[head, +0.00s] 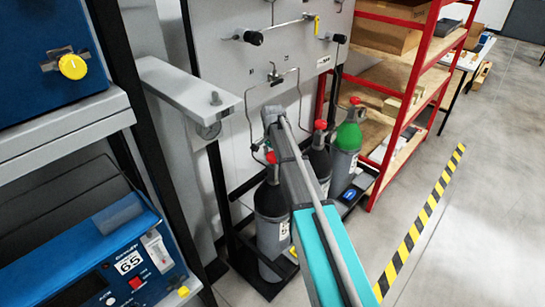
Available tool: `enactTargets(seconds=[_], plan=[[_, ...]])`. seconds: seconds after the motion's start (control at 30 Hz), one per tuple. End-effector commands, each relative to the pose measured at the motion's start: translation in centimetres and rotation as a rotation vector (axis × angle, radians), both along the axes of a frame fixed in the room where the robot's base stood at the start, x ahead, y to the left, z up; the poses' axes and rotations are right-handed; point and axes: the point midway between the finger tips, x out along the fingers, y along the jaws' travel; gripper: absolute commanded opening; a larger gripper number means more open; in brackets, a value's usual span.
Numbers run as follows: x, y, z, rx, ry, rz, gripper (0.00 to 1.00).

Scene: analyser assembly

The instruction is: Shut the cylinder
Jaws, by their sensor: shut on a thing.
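Three gas cylinders stand in a row at the foot of the grey panel. The left cylinder (271,217) is dark with a red valve knob (270,157), and my arm covers part of its right side. The middle cylinder (320,158) is dark with a red knob (320,125) and is partly behind my arm. The right cylinder (346,150) has a green shoulder and a red knob (355,100). My arm reaches from the bottom edge up to the left and middle cylinders. My gripper's fingers cannot be made out, and what they hold does not show.
The grey panel (220,85) carries thin pipes and valves. A grey bracket (185,88) juts out left of the cylinders. Blue instruments (130,245) fill the left side. A red shelf rack (405,90) stands at right. The floor beyond the yellow-black tape (425,215) is clear.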

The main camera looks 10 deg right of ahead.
Motion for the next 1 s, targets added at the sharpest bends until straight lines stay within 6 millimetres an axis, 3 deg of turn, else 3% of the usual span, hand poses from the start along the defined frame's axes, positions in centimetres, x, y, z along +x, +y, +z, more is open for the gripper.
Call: enactTargets(seconds=[0.4, 0.9, 0.93, 1.0], plan=[[-0.13, 0.04, -0.05, -0.001, 0.004, -0.215, 0.34], [-0.17, 0.02, -0.05, -0.001, 0.005, -0.237, 0.34], [-0.17, 0.02, -0.05, -0.001, 0.005, -0.237, 0.87], [-0.15, 0.03, -0.05, -0.002, 0.005, -0.236, 1.00]])
